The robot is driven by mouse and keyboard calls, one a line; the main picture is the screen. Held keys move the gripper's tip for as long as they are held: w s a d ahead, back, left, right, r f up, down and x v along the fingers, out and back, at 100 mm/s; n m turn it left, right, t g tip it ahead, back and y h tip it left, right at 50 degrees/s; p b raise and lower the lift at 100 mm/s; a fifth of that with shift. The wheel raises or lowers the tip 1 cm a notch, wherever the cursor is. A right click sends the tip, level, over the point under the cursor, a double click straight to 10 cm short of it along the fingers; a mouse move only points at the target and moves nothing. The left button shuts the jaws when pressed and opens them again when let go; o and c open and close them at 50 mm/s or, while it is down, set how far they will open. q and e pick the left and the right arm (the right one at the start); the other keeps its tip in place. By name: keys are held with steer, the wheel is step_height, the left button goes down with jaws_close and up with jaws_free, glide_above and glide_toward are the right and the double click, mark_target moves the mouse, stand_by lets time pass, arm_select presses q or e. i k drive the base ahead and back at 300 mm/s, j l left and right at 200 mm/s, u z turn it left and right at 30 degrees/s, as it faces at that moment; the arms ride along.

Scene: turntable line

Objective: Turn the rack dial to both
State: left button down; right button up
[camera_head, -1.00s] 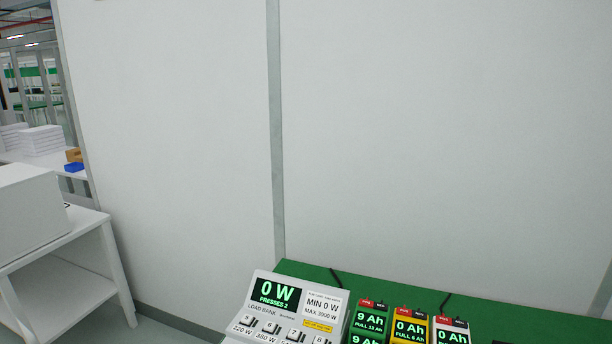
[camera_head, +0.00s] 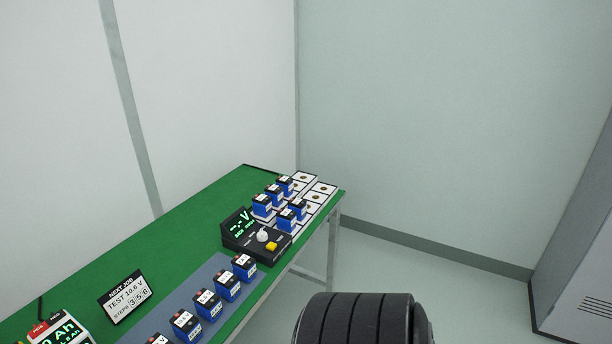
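A black tester box (camera_head: 240,243) stands on the green bench. It has a lit screen (camera_head: 240,222) showing a dim reading in V, with a small line below that I cannot read surely. A pale round dial (camera_head: 263,235) sits on its top, and a yellow button (camera_head: 271,246) is beside it. The dial's setting is too small to tell. Neither of my grippers shows. A black ribbed round part of my own body is at the bottom edge, right of the bench.
Blue cells stand in a white rack (camera_head: 322,188) behind the tester. More blue cells (camera_head: 227,287) stand in a row on a grey-blue mat (camera_head: 150,328). A job sign (camera_head: 122,297) reads TEST 10.6 V, steps 3 5 6. A grey cabinet (camera_head: 580,250) is at right.

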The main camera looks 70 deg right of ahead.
mark_target(262, 236)
steer(key=z, duration=2.2)
